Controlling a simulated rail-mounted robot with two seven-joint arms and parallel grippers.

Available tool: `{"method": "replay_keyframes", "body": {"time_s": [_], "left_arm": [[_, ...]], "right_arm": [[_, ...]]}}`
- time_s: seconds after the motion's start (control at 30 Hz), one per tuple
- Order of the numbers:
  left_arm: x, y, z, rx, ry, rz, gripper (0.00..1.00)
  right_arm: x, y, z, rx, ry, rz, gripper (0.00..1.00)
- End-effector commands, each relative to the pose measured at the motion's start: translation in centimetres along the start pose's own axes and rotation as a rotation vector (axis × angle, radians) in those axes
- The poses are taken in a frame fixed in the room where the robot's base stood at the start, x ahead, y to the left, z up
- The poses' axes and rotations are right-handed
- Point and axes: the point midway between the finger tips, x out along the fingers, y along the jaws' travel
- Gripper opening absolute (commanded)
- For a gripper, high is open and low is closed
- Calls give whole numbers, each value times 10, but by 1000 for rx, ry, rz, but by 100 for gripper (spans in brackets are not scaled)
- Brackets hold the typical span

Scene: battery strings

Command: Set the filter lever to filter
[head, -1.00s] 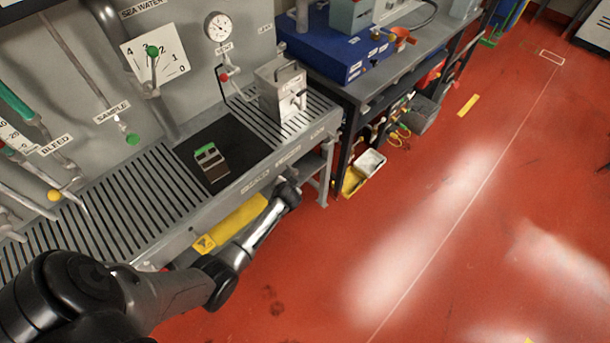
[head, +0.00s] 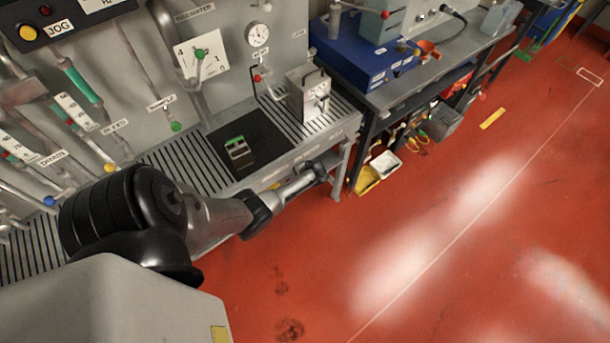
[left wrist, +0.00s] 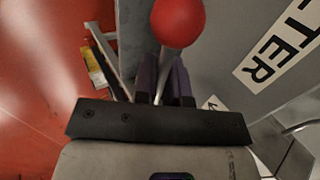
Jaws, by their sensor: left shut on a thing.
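The filter lever's red ball knob (left wrist: 178,22) shows large at the top of the left wrist view. A white label ending in "TER" (left wrist: 275,55) is on the grey surface to its right. My left gripper (left wrist: 165,68) is shut on the lever just below the knob, with its dark purple fingers on either side. The grip point is partly hidden by the fingers and the dark gripper body. My right gripper is not seen.
A slotted grey bench (head: 185,160) holds a small green-topped block (head: 238,151) in its dark recess. A panel with several levers and a gauge (head: 258,35) stands behind. A workbench with a blue box (head: 368,58) is to the right. Red floor (head: 450,240) is open at right.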

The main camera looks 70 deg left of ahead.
Motion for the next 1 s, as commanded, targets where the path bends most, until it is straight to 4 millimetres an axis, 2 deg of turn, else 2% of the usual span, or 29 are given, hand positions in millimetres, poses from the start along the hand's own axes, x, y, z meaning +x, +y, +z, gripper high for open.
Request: {"method": "replay_keyframes", "body": {"time_s": [0.43, 0.47, 0.7, 1.0], "left_arm": [[-1, -2, 1, 8, -11, -3, 0], [-1, -2, 1, 8, -11, -4, 13], [0, -2, 1, 6, -10, -2, 36], [-4, -2, 1, 5, -9, -1, 36]], "right_arm": [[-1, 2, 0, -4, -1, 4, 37], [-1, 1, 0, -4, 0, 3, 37], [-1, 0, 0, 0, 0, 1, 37], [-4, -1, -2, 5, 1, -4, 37]]}}
